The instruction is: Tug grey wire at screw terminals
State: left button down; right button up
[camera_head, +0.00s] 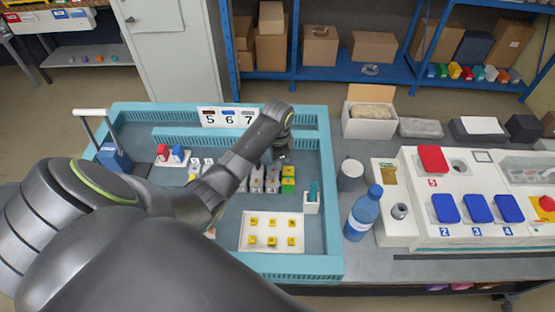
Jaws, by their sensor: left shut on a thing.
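A blue-walled tray (333,215) holds a row of small grey and white terminal blocks (257,182), with green and yellow ones (288,180) at its right end. My left arm reaches in from the left across the tray. My left gripper (280,157) points down just behind the terminal row and is shut on what seems to be the grey wire. The wire and the fingertips are too small and too covered by the arm to make out clearly. The arm also hides part of the terminal row. My right gripper is not in view.
A white plate with yellow pieces (271,232) lies at the tray's front. A sign reading 5 6 7 (226,117) stands at its back wall.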

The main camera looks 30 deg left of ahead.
pick_arm(q)
jog(key=shift+d+p, duration=0.1)
jog(key=shift+p, duration=0.25)
dwell(0.3)
jog(key=c, duration=0.9)
grip_release()
jog(key=shift+f, duration=0.1)
notch_tip(320, 180, up, 6)
jog(key=p, duration=0.6)
jog(key=shift+f, duration=0.15)
jog(key=shift+r+p, duration=0.65)
jog(key=shift+r, duration=0.25)
